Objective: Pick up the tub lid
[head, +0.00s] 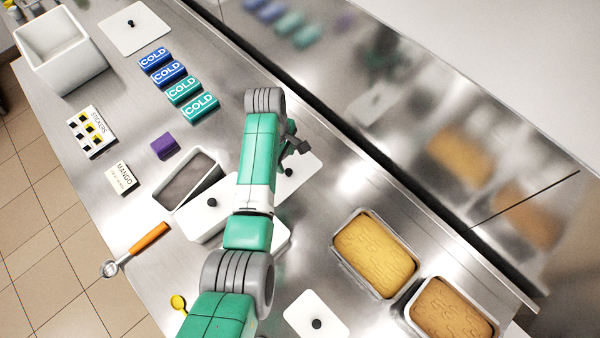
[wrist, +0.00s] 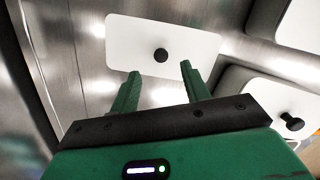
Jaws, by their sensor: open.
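A flat white lid with a black knob lies on the steel counter, partly behind my arm in the head view (head: 302,172). The same lid fills the upper middle of the wrist view (wrist: 190,45). My gripper (wrist: 160,72) is open and empty, and its fingertips point toward this lid, one on each side below the knob in the picture. In the head view my gripper (head: 298,146) is small and dark beside the lid. Its height over the lid is hard to tell. Another white knobbed lid (head: 205,220) sits beside an open tub, partly hidden by my arm.
Two filled tubs, yellow (head: 374,255) and tan (head: 450,308), stand at right. More lids lie at front (head: 317,315) and back left (head: 125,38). Several COLD packs (head: 170,73), a purple block (head: 165,146) and an orange-handled scoop (head: 148,238) are left. A steel wall rises behind.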

